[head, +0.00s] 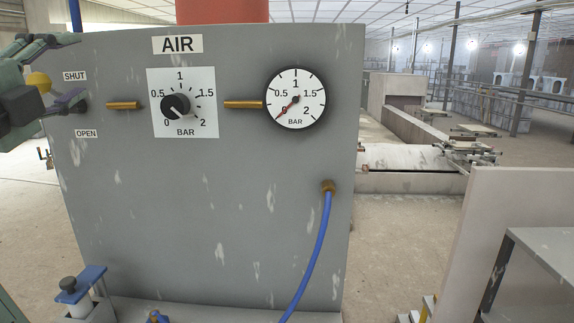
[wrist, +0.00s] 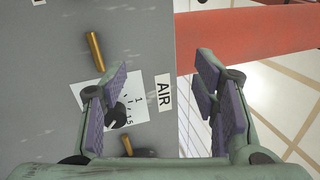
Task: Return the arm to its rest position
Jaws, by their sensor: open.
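My gripper (wrist: 163,85) shows large in the wrist view, its two green fingers with purple pads spread wide and nothing between them. In the head view only parts of my green arm and gripper show at the upper left edge, in front of the grey panel (head: 230,225). The left finger overlaps the white dial plate in the wrist view, but no contact can be made out.
The panel carries a black knob (head: 176,105) and a gauge (head: 296,98) with its needle at 0. A blue hose (head: 318,250) hangs from a brass fitting. A blue-topped fixture (head: 80,285) stands at the lower left. A pale partition (head: 490,220) stands at right.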

